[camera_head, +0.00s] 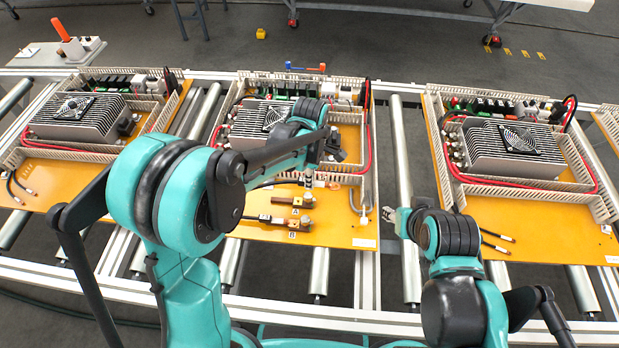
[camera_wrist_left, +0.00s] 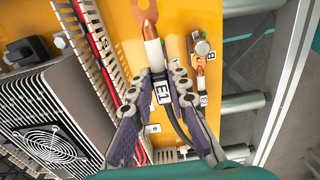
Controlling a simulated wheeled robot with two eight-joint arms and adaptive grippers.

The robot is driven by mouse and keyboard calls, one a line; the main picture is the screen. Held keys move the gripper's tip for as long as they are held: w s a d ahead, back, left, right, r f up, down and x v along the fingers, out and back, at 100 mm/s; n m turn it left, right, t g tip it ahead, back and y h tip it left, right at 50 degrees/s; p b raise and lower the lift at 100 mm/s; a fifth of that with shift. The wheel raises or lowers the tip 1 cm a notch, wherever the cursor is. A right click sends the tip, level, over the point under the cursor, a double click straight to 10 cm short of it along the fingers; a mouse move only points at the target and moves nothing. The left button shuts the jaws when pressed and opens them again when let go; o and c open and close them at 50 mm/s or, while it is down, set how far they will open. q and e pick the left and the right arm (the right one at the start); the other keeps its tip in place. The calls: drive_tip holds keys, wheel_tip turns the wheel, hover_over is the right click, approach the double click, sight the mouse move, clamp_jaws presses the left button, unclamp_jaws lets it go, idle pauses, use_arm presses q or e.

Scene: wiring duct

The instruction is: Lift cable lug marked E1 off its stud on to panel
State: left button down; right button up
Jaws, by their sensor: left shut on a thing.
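In the left wrist view, my left gripper (camera_wrist_left: 158,84) is shut on the black cable just behind the lug, with the E1 label (camera_wrist_left: 163,93) between its fingers. The E1 cable lug (camera_wrist_left: 149,25) has a copper end and a white sleeve and points to the top of the picture, over the orange panel (camera_wrist_left: 121,20). No stud shows through its end; I cannot tell its height above the panel. In the head view, the left wrist is over the middle panel (camera_head: 345,232). My right gripper (camera_head: 395,218) is at that panel's right edge, its jaws unclear.
A second copper lug and terminal (camera_wrist_left: 200,47) marked B sit right of the held lug. A slotted wiring duct (camera_wrist_left: 100,50) with red cables and a finned fan unit (camera_wrist_left: 50,125) lie left. In the head view, the right panel (camera_head: 540,240) stands across a roller gap.

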use_arm(q)
drive_tip(key=shift+r+p, duration=1.15)
drive_tip(key=shift+r, duration=0.6)
use_arm(e)
wheel_tip(320, 180, up, 2)
drive_tip(key=shift+r, duration=0.25)
